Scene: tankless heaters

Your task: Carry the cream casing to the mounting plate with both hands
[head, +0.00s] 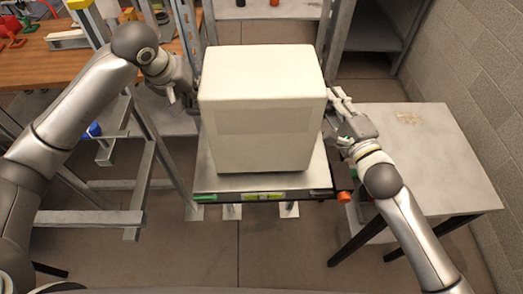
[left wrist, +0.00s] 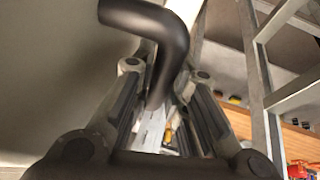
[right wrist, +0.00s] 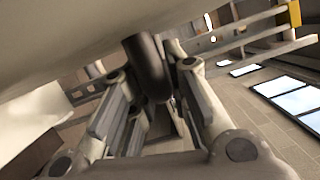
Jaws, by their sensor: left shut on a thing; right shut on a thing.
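The cream casing (head: 262,105) is a big box, upright in the middle of the head view, over a grey metal plate (head: 205,180). I cannot tell if it touches that plate, or if this is the mounting plate. My left gripper (head: 190,92) is at the casing's left side, shut on a dark curved handle (left wrist: 150,45) that shows in the left wrist view. My right gripper (head: 338,118) is at its right side, shut on a dark handle (right wrist: 150,72) in the right wrist view. The casing's wall also shows in the left wrist view (left wrist: 50,60).
A pale table (head: 430,165) stands at right by a block wall (head: 480,75). A wooden bench (head: 45,65) with small items is at the back left. A metal frame (head: 110,217) stands at left.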

